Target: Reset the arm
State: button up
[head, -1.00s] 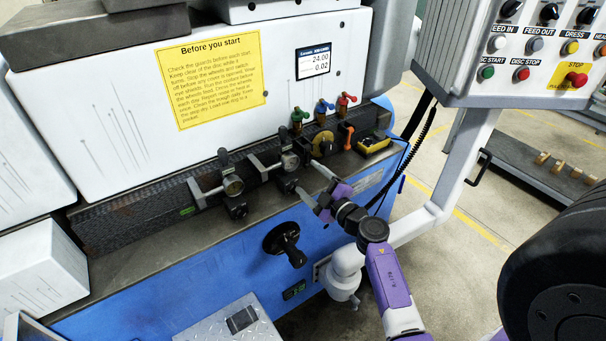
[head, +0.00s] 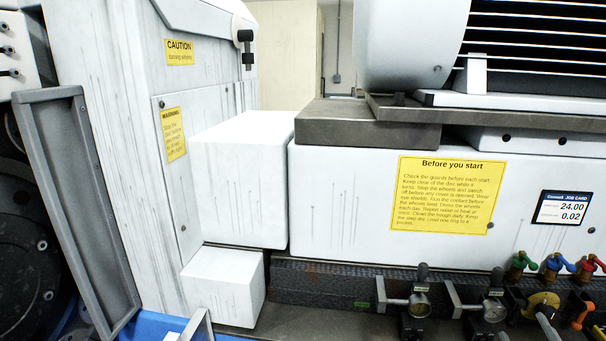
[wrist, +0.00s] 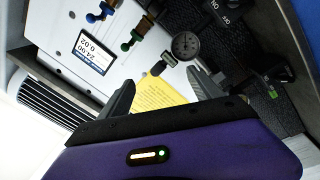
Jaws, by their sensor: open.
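My gripper (wrist: 160,86) shows in the wrist view with its two grey fingers spread apart and nothing between them. Its purple body fills the bottom of that view. In the head view most of my arm is out of the frame. The grinder's white cover (head: 345,215) carries the yellow notice (head: 445,195) and the job card (head: 562,208).
Coloured valves (head: 555,265) stand at the right. White boxes (head: 240,180) (head: 225,285) and a grey-framed panel (head: 75,200) stand at the left.

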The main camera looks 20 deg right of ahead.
jog(key=s+a+m+t+y+b, duration=0.1)
jog(key=s+a+m+y+b, duration=0.15)
jog(key=a, duration=0.95)
jog(key=s+a+m+t+y+b, duration=0.1)
jog(key=s+a, duration=0.3)
jog(key=a, duration=0.8)
jog(key=s+a+f+g+y+b, duration=0.1)
jog(key=s+a+f+y+b, duration=0.1)
jog(key=s+a, duration=0.5)
jog(key=s+a+f+m+g+y+b, duration=0.1)
jog(key=s+a+y, duration=0.4)
jog(key=a, duration=0.6)
notch_tip(320, 180, down, 2)
jog(key=shift+s+a+g+b, duration=0.15)
jog(key=shift+s+g+b, duration=0.2)
jog(key=shift+s+g, duration=0.45)
